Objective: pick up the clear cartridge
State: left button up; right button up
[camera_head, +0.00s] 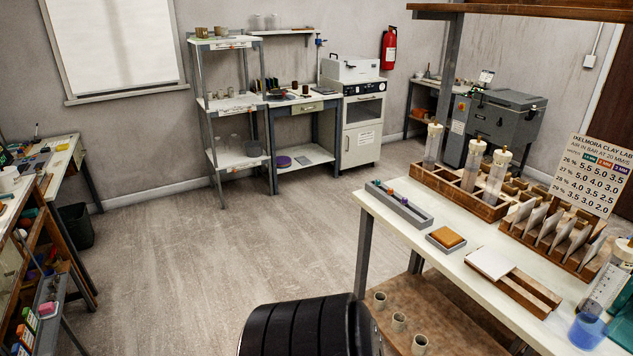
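Several clear tubes that look like cartridges show on the white table at the right. One clear cartridge (432,150) with a pale cap stands upright at the left end of a wooden rack (452,201). Two more, a middle cartridge (471,172) and a right cartridge (494,184), stand close together in the same rack. Another clear, marked tube (604,292) with a pale cap leans at the right edge, partly cut off. I cannot tell which one the task names. Neither of my grippers is in view; only a black part of my body shows at the bottom.
The table (445,255) also holds a grey tray (400,208), an orange block (446,237), a slotted wooden rack (550,243), a blue container (587,331) and a sign (592,175). Several cups stand on its lower shelf (450,318). The floor (240,240) at left centre is clear.

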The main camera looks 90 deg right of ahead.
aim_at(615, 272)
jog(key=k+j+z, duration=0.1)
jog(key=z, duration=4.3)
